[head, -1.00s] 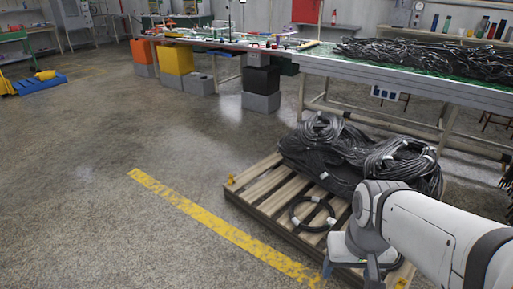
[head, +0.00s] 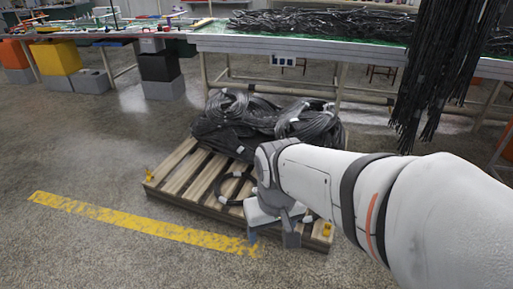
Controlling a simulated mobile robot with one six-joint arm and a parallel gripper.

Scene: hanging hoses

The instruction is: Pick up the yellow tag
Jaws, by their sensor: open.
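Two small yellow pieces, either of which may be the yellow tag, show in the head view. One yellow piece (head: 327,230) is at the pallet's near right corner, and the other yellow piece (head: 149,174) is at its left corner. My gripper (head: 271,241) points down over the pallet's near edge, open, with its two fingers apart and nothing visible between them. It is left of the near right yellow piece and apart from it in the picture. My wrist and arm hide part of the pallet's right side.
The wooden pallet (head: 182,189) carries heaped black hose coils (head: 262,120) and a single coil (head: 232,187). A long workbench (head: 225,42) stands behind. Black hoses (head: 440,60) hang at the right. The floor left of the pallet is clear, with a yellow line (head: 140,222).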

